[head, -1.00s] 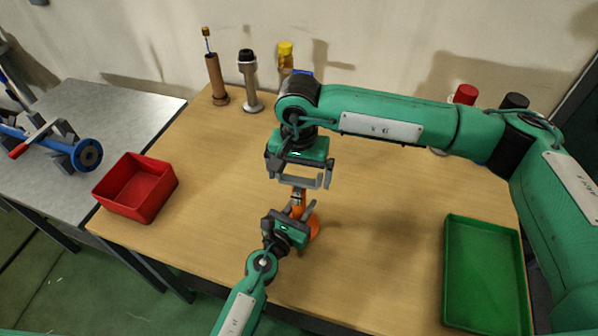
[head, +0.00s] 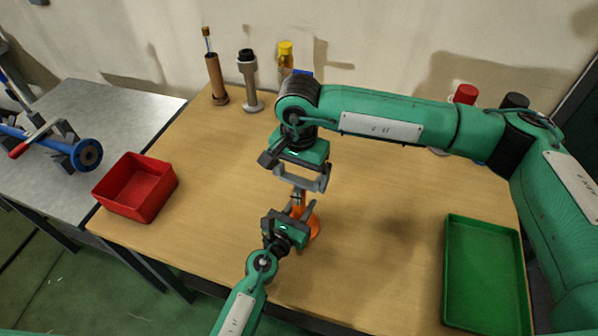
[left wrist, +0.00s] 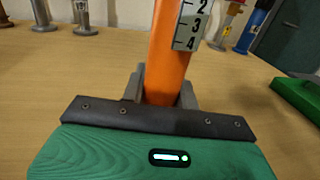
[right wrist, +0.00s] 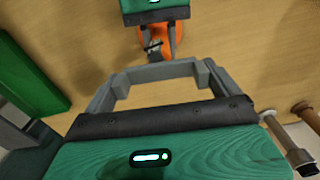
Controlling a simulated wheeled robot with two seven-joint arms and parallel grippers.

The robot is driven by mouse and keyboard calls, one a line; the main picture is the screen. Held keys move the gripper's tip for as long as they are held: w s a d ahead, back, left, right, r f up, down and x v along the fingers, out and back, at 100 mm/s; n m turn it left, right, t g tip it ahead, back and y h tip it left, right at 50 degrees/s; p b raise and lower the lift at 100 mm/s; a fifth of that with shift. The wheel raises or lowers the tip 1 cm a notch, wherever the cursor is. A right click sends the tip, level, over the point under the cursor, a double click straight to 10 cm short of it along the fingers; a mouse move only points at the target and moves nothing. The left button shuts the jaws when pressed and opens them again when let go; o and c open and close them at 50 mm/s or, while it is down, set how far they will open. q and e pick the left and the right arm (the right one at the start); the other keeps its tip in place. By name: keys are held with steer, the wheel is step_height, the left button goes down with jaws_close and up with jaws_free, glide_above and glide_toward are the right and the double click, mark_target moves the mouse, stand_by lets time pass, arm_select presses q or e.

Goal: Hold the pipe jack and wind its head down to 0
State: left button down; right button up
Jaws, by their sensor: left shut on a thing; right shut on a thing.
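The pipe jack (head: 312,226) stands upright on the wooden table, with an orange body. The left wrist view shows its orange tube (left wrist: 166,60) and a pale scale plate (left wrist: 190,28) reading 2, 3 and 4. My left gripper (head: 301,213) is shut on the tube, low down, from the front. My right gripper (head: 302,182) is directly above and shut on the jack's grey head. In the right wrist view a grey crosspiece (right wrist: 155,72) spans the fingers, with the orange base (right wrist: 154,42) beyond it. The pointer reading on the scale is hidden.
A red bin (head: 137,188) stands at the table's left edge, a green tray (head: 484,270) at the right. Several upright cylinders, including a brown one (head: 216,80) and a grey one (head: 249,82), line the back. My right arm crosses over the table's back right.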

arm_select(q)
steer(key=shift+f, duration=0.1)
arm_select(e)
steer(key=m, duration=0.4)
steer(key=shift+r+m, duration=0.1)
steer(key=shift+m, duration=0.2)
arm_select(q)
steer(key=shift+a, duration=0.1)
arm_select(e)
steer(key=m, duration=0.4)
steer(key=shift+m, duration=0.3)
arm_select(q)
steer(key=shift+f, duration=0.1)
arm_select(e)
steer(key=m, duration=0.3)
steer(key=shift+r+m, duration=0.1)
steer(key=shift+m, duration=0.2)
steer(key=m, duration=0.4)
steer(key=shift+m, duration=0.3)
steer(key=m, duration=0.3)
steer(key=shift+w+m, duration=0.1)
steer(key=shift+m, duration=0.2)
steer(key=m, duration=0.4)
steer(key=shift+m, duration=0.3)
steer(key=m, duration=0.4)
steer(key=shift+m, duration=2)
